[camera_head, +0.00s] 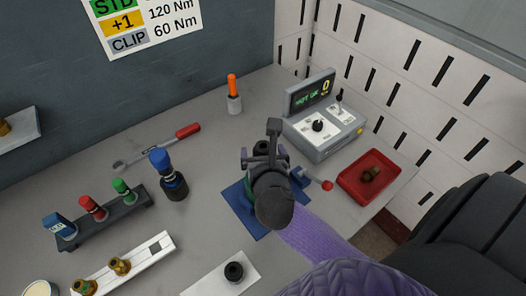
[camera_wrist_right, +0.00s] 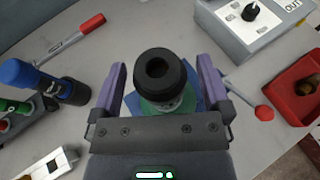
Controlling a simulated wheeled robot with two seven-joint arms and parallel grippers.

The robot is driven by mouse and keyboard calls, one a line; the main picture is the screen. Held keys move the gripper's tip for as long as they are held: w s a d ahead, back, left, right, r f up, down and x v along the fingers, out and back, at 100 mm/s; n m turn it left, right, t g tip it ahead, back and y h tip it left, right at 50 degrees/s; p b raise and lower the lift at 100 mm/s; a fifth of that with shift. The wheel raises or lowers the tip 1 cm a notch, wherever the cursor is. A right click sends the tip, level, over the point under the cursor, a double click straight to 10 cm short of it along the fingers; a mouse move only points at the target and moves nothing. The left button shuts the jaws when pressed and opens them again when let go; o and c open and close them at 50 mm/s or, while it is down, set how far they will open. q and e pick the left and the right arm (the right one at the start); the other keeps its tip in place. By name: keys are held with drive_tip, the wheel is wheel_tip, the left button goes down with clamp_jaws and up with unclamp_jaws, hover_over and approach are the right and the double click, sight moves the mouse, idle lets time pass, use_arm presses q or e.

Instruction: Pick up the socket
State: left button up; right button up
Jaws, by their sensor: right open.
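A black socket-like cylinder (camera_wrist_right: 160,72) with a round hole in its top stands upright on a green base (camera_wrist_right: 178,112) over a blue mat (camera_head: 236,193). In the head view only its dark top (camera_head: 262,147) shows, since my right gripper (camera_head: 266,157) hides most of it. In the right wrist view my open right gripper (camera_wrist_right: 162,78) has one purple finger on each side of the cylinder, with visible gaps between. A second, shorter black ring-shaped piece (camera_head: 234,271) sits on a white plate (camera_head: 207,284). My left gripper is not in view.
A grey control box (camera_head: 335,138) and a red tray (camera_head: 350,190) holding a brown part stand to the right. A red-ended lever (camera_head: 327,185) projects beside my gripper. A blue-topped tool (camera_head: 172,182), wrench (camera_head: 150,149) and racks lie left.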

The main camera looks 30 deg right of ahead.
clamp_jaws()
idle(0.4)
